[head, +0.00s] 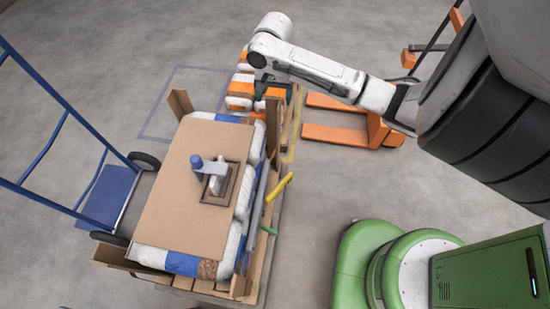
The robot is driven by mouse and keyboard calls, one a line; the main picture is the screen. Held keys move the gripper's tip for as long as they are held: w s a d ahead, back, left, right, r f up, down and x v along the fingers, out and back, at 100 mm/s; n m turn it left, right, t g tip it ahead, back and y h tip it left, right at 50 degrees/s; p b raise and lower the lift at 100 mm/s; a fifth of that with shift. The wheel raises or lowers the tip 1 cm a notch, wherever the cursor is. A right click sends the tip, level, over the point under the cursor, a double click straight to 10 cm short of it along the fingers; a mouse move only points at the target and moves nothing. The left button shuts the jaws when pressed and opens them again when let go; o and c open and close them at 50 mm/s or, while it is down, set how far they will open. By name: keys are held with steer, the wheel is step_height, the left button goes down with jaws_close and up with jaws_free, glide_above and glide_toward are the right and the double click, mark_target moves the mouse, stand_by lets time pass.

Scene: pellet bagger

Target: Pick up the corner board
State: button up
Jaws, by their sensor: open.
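I cannot tell which one the task names. My gripper (272,90) is open, at the end of the white arm, and appears just beyond and above the far right corner board in the picture. It is small, dark and partly hidden by the arm, so contact with the board cannot be told.
A yellow handle (279,187) sticks out at the right. A blue hand truck (108,195) stands left, an orange pallet jack (335,134) beyond.

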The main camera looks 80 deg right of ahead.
mark_target(273, 105)
steer(key=f, duration=0.5)
steer(key=shift+w+a+f, duration=0.1)
steer(key=shift+w+a, duration=0.05)
steer(key=shift+a, duration=0.05)
steer(key=shift+c, duration=0.5)
jaws_close()
